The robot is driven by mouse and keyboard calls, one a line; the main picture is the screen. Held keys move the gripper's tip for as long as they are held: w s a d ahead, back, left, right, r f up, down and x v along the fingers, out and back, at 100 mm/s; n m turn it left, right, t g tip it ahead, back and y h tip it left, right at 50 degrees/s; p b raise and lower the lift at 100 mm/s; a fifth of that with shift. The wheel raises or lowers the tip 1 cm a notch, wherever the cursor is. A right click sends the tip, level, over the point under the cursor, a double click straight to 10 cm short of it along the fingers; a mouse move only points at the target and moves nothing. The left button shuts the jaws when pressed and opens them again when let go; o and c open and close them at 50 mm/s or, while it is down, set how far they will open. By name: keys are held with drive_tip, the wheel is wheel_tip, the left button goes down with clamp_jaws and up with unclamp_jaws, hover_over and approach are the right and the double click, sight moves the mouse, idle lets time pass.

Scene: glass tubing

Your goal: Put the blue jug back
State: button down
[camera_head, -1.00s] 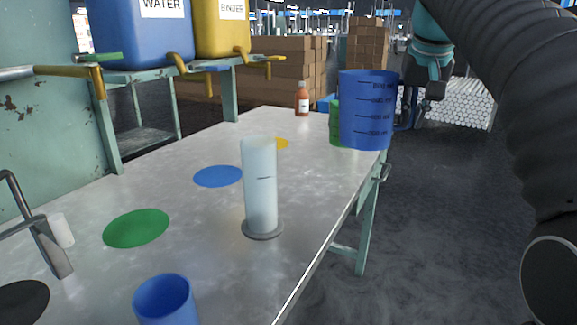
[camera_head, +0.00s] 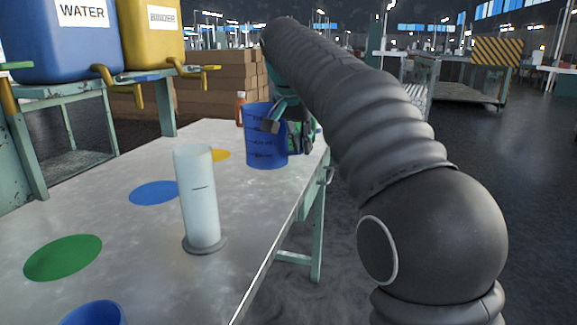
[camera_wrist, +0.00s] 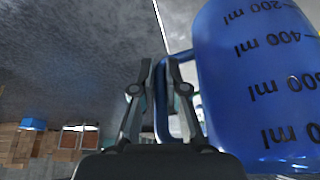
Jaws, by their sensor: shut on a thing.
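The blue jug (camera_head: 265,148) with dark measuring marks is upright at the far right part of the table (camera_head: 135,160). I cannot tell whether its base touches the tabletop. My gripper (camera_head: 283,122) is at the jug's right side, shut on its handle. In the wrist view the jug (camera_wrist: 255,85) fills the right side, and my gripper's fingers (camera_wrist: 160,85) close around the handle beside it. A flat blue disc (camera_head: 155,192) lies on the table, nearer and to the left, with nothing on it.
A white cylinder (camera_head: 198,200) stands mid-table. A green disc (camera_head: 63,257), a yellow disc (camera_head: 221,155) and a blue cup (camera_head: 95,314) are on the table. An orange bottle (camera_head: 240,108) is behind the jug. WATER (camera_head: 75,40) and yellow (camera_head: 155,35) containers stand on a shelf.

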drive_tip(key=shift+w+a+f+b, duration=0.2)
drive_tip(key=shift+w+a+f, duration=0.15)
drive_tip(key=shift+f, duration=0.65)
drive_tip(key=shift+w+a+f+b, duration=0.15)
drive_tip(key=shift+w+a+f, duration=0.25)
drive_tip(key=shift+f, duration=0.55)
drive_tip(key=shift+w+a+f+b, duration=0.2)
drive_tip(key=shift+a+f, duration=0.3)
drive_tip(key=shift+f, duration=0.5)
drive_tip(key=shift+f, duration=0.1)
drive_tip(key=c, duration=1.2)
unclamp_jaws()
drive_tip(key=p+v, duration=0.2)
drive_tip(key=v, duration=1)
drive_tip(key=shift+p, duration=0.4)
